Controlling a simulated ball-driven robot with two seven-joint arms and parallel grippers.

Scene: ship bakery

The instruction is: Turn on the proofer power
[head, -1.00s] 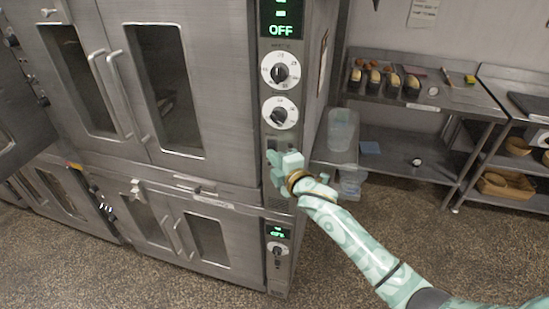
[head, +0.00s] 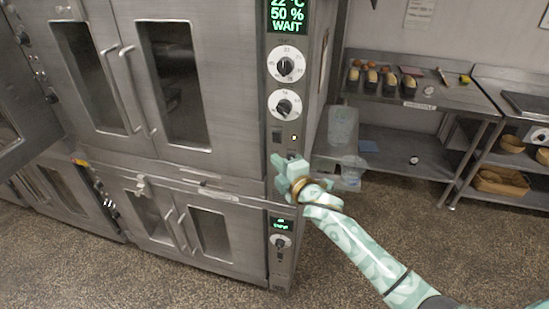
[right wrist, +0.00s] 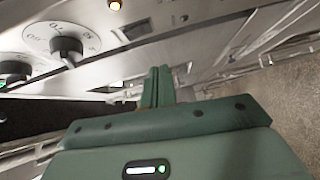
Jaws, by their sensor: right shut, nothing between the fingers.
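The proofer (head: 225,100) is a steel cabinet with two glazed doors and a control strip on its right edge. Its display (head: 288,15) is lit green and reads 22 °C, 50 %, WAIT. Two white dials (head: 285,103) sit below it. A small indicator lamp (head: 294,138) glows under the dials; it also shows lit in the right wrist view (right wrist: 115,5). My right gripper (head: 278,168) is shut and empty, just below the lamp at the control strip. The gripper hides part of the strip there. I cannot tell whether it touches the panel. My left gripper is not in view.
A lower unit (head: 210,235) with its own small display stands under the proofer. To the right is a steel table (head: 440,95) with loaf tins, and a clear container (head: 342,130) below. Another rack (head: 515,130) holds baskets. The speckled floor in front is clear.

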